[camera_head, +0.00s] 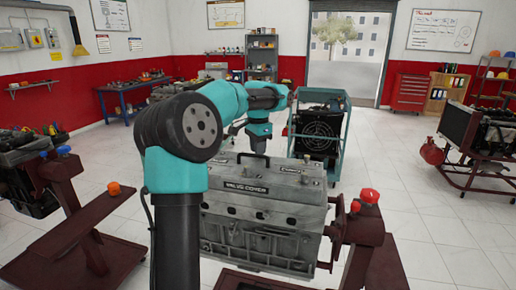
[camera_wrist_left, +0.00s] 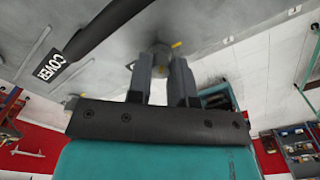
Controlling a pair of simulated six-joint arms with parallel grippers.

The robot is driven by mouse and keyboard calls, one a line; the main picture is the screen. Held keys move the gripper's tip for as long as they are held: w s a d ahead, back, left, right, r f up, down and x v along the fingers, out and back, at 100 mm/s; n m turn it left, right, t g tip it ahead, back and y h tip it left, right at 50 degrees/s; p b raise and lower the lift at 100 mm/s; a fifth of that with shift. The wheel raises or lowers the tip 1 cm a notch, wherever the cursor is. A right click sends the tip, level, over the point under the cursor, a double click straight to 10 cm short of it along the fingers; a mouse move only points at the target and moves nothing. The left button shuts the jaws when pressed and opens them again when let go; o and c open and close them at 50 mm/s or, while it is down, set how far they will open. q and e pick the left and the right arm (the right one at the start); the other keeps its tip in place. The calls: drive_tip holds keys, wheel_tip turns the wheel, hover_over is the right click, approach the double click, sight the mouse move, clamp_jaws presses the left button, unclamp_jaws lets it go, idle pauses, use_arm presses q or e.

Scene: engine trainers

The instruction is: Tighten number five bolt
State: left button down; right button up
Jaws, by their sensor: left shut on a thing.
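The grey engine (camera_head: 262,235) stands on a dark red stand, with its valve cover (camera_head: 285,193) on top. Several small bolts stand up from the cover, one of them (camera_head: 305,160) at the right. My left gripper (camera_head: 258,148) points down at the cover's far edge. In the left wrist view, my left gripper (camera_wrist_left: 166,68) is shut on a bolt (camera_wrist_left: 160,48) with a yellow mark beside it. The bolt's number cannot be read. In the head view, the gripped bolt is hidden behind the cover's handle and the gripper. My right gripper is out of view.
A black curved handle (camera_head: 253,160) rises from the cover, close to my left gripper; it also shows in the left wrist view (camera_wrist_left: 105,25). Red knobs (camera_head: 369,195) sit on the stand at the right. A teal cart (camera_head: 319,130) stands behind the engine.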

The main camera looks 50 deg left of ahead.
use_arm(q)
drive_tip(key=m, duration=0.4)
drive_tip(key=shift+m, duration=0.3)
drive_tip(key=m, duration=0.4)
drive_tip(key=shift+m, duration=0.4)
drive_tip(key=c, duration=1)
unclamp_jaws()
wheel_tip(320, 180, up, 17)
drive_tip(key=shift+r, duration=0.2)
drive_tip(key=shift+f, duration=0.15)
drive_tip(key=shift+f, duration=5.3)
